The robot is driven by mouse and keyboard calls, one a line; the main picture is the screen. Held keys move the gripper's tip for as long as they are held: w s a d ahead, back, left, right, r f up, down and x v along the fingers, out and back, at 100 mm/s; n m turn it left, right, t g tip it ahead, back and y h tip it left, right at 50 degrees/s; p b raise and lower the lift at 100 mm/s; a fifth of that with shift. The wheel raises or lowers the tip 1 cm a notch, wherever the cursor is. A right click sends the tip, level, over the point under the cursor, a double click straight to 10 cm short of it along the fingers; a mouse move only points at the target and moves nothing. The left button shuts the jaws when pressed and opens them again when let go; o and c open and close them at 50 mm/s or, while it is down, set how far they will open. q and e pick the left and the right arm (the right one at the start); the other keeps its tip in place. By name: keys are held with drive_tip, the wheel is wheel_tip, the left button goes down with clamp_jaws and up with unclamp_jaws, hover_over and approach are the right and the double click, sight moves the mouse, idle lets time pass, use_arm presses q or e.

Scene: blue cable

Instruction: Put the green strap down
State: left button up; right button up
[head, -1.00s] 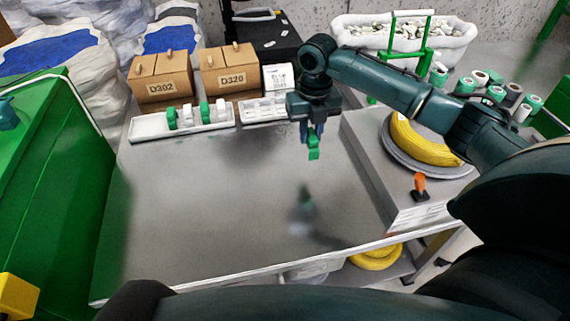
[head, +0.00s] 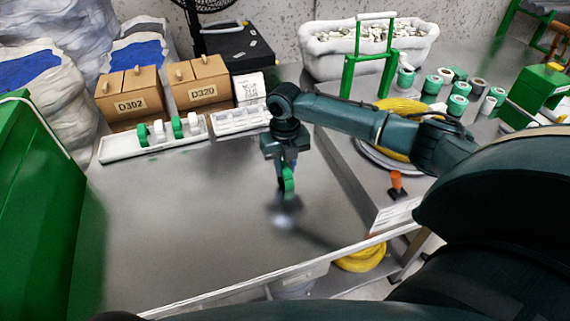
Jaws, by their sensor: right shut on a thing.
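My right gripper (head: 285,168) points down over the steel table (head: 190,230). It is shut on the green strap (head: 288,181), a small green piece hanging below the fingers. The strap's lower end is close to the tabletop, with its dark reflection just below it; I cannot tell whether it touches. My left gripper is not in view.
Behind stand boxes D302 (head: 131,93) and D320 (head: 199,81), and a white rack (head: 154,138) with green and white rolls. At right are a yellow coil (head: 402,107), an orange-handled item (head: 397,183) and several rolls. The table's left and front areas are clear.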

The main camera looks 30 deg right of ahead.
sight(285, 167)
drive_tip(key=o, duration=0.9)
wheel_tip(285, 167, up, 12)
drive_tip(key=shift+r+p, duration=0.1)
drive_tip(key=shift+p, duration=0.55)
